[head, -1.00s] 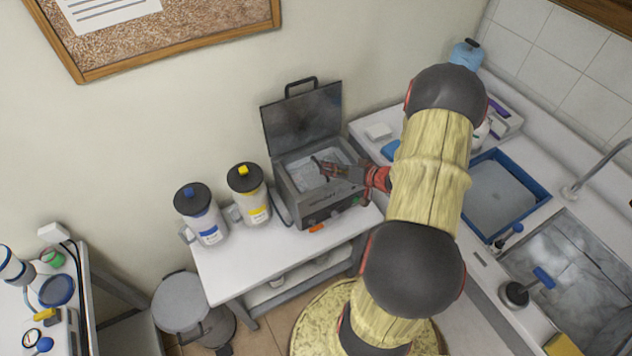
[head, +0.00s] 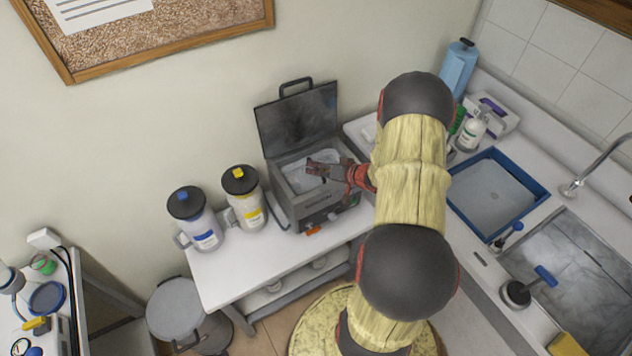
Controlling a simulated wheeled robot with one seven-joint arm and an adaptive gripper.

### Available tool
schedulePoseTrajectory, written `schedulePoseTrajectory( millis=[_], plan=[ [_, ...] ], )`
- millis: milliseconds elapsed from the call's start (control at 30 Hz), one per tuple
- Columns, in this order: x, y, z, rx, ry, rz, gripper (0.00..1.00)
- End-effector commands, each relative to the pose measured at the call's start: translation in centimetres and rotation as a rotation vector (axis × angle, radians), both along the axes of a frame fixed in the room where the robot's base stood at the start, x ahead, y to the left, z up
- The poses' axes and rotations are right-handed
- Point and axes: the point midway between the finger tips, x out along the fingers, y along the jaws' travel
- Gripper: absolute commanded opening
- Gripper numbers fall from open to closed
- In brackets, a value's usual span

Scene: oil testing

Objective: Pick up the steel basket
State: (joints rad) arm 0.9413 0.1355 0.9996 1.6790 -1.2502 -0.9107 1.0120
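An open grey metal bath (head: 318,210) stands on the white table, its lid (head: 297,122) raised against the wall. A pale, shiny form (head: 300,178) shows inside the bath; it may be the steel basket, but its outline is too small to make out clearly. My gripper (head: 312,166) is over the bath opening, reaching in from the right. Its dark fingers point left. I cannot tell whether the fingers are open or shut, or whether they touch anything. The gripper hides the right part of the bath's inside.
Two jugs, one with a blue mark (head: 197,220) and one with a yellow mark (head: 243,198), stand left of the bath. A blue-rimmed tray (head: 537,190) and a sink (head: 578,275) lie to the right. A grey bin (head: 176,309) stands on the floor.

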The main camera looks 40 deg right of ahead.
Motion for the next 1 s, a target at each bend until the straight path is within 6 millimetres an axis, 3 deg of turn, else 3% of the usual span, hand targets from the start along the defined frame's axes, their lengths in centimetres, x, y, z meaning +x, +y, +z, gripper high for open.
schedulePoseTrajectory(
  millis=[300,1000],
  plan=[
    [-0.02,0.0,-0.01,0.0,0.0,0.0,0.0],
    [-0.05,0.01,-0.06,0.001,0.001,-0.001,0.0]
  ],
)
